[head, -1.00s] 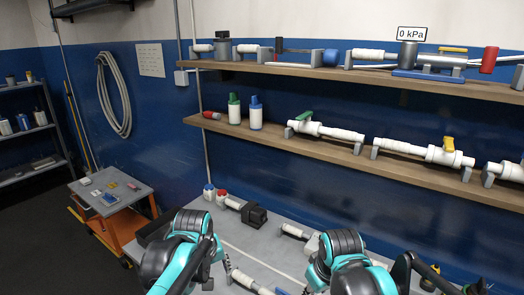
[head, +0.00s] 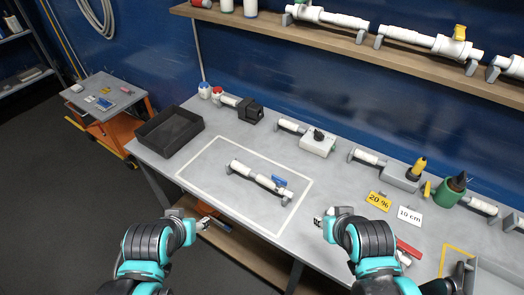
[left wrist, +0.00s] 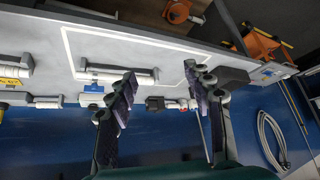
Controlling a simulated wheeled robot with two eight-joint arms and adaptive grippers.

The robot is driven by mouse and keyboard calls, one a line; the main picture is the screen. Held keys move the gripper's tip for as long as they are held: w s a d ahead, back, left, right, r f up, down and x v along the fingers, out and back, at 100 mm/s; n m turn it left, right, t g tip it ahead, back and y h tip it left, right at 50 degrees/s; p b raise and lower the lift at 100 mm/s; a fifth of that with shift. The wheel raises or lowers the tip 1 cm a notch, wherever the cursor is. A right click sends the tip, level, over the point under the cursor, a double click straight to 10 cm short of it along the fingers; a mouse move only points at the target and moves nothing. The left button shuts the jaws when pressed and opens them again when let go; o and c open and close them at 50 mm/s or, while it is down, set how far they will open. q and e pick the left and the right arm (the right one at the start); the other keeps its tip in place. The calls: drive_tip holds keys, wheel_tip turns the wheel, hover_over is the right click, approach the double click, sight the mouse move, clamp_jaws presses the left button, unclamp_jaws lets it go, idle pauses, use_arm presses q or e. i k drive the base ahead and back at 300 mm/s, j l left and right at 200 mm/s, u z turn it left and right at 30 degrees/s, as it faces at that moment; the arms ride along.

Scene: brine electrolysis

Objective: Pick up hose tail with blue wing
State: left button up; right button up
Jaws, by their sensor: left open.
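The hose tail with the blue wing (head: 250,176) is a white tube lying in grey supports inside a white outlined rectangle on the grey bench. Its blue wing (head: 279,181) is near the right end. It also shows in the left wrist view (left wrist: 118,76), upside down, beyond my fingers and apart from them. My left gripper (head: 204,223) is in front of the bench's front edge, left of and nearer than the hose tail. In the left wrist view its fingers (left wrist: 160,92) are spread and empty. My right gripper (head: 321,222) is right of the hose tail; its finger gap is too small to read.
A black tray (head: 170,149) stands on the bench's left end. Behind the outline are a black block (head: 250,110) and a white box (head: 318,142). Yellow "20 %" (head: 378,201) and white "10 cm" (head: 410,215) labels lie right. The outlined area is otherwise clear.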

sight(231, 165)
drive_tip(key=z, duration=0.4)
drive_tip(key=j+z, duration=0.15)
drive_tip(key=z, duration=0.2)
drive_tip(key=j+z, duration=0.15)
drive_tip(key=z, duration=0.25)
drive_tip(key=j+z, duration=0.1)
drive_tip(key=z, duration=0.25)
drive_tip(key=j+z, duration=0.1)
drive_tip(key=j, duration=0.45)
